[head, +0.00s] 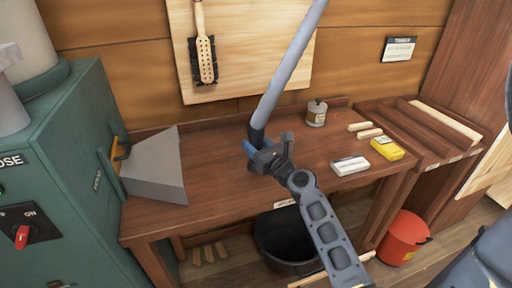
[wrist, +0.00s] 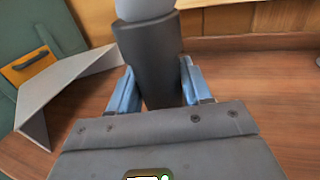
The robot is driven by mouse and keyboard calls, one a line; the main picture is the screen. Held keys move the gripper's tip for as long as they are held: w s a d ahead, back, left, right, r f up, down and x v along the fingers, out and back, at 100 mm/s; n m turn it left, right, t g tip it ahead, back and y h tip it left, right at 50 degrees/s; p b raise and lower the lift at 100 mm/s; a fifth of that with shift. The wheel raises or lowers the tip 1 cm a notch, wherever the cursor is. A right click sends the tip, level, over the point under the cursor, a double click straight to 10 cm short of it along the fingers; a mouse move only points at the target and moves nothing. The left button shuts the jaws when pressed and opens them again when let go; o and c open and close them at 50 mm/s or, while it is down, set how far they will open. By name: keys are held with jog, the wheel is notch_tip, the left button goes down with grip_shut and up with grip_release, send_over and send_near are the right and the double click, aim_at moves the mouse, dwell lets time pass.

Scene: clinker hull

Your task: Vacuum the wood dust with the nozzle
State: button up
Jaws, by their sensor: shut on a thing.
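My gripper (head: 257,147) is above the middle of the wooden bench and shut on the nozzle, a dark cuff (head: 257,133) at the lower end of a grey tube (head: 288,72). In the wrist view, the blue fingers of my gripper (wrist: 160,88) press on both sides of the dark nozzle (wrist: 148,55). The tube rises up and to the right out of the head view. The nozzle's lower end is hidden behind my gripper. I cannot make out any wood dust on the visible bench top.
A grey hood (head: 155,170) stands at the bench's left, beside a green cabinet (head: 75,150) with a red switch (head: 22,237). A small jar (head: 316,113), a white block (head: 350,165) and a yellow box (head: 387,148) are at right. The bench (head: 215,160) between hood and gripper looks clear.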

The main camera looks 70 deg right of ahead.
aim_at(256, 126)
jog(key=shift+r, duration=3.25)
